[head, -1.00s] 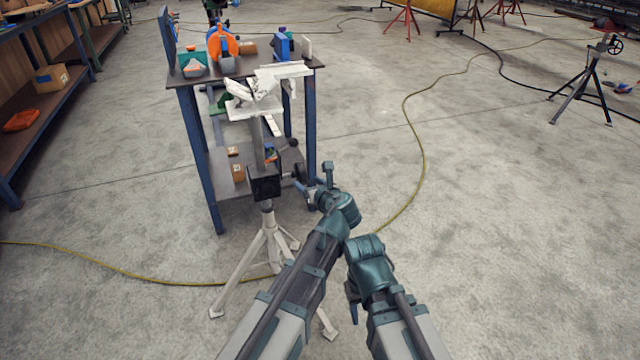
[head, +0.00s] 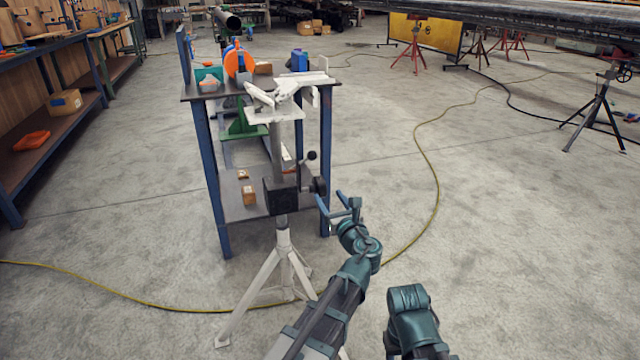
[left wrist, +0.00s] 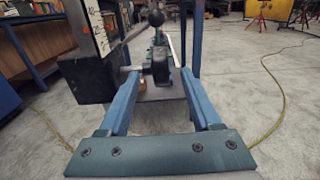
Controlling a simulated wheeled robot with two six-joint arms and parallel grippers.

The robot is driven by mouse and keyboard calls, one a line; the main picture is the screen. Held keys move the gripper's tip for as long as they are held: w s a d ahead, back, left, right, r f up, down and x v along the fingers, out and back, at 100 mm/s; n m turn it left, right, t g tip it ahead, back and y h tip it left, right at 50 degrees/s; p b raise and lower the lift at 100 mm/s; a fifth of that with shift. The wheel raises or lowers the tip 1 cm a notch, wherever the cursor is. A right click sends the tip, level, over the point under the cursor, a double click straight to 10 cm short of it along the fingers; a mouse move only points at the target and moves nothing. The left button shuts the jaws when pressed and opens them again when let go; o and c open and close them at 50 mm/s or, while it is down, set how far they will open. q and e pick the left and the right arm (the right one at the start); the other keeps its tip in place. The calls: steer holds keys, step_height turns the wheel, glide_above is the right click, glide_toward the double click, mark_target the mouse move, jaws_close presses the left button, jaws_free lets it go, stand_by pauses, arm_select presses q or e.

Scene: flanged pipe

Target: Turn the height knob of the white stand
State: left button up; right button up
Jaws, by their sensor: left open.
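The white stand (head: 284,245) stands upright left of my left arm, with tripod legs, a white V-shaped head (head: 275,108) and a black block (head: 279,195) on its column. A dark round knob (head: 319,186) sits on the block's right side; a lever with a ball end (head: 312,156) rises beside it. My left gripper (head: 329,195) is open and empty, close to the knob. In the left wrist view the dark knob (left wrist: 160,64) shows between the fingertips; contact cannot be told. My right arm shows at lower right, its gripper out of sight.
A blue-legged table (head: 325,130) with an orange disc (head: 239,63) and other items stands right behind the stand. A yellow hose (head: 437,190) runs along the floor at right. The concrete floor at right is largely clear.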

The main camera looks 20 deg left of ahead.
mark_target(322, 187)
arm_select(q)
steer(key=x, duration=0.9)
jaws_close()
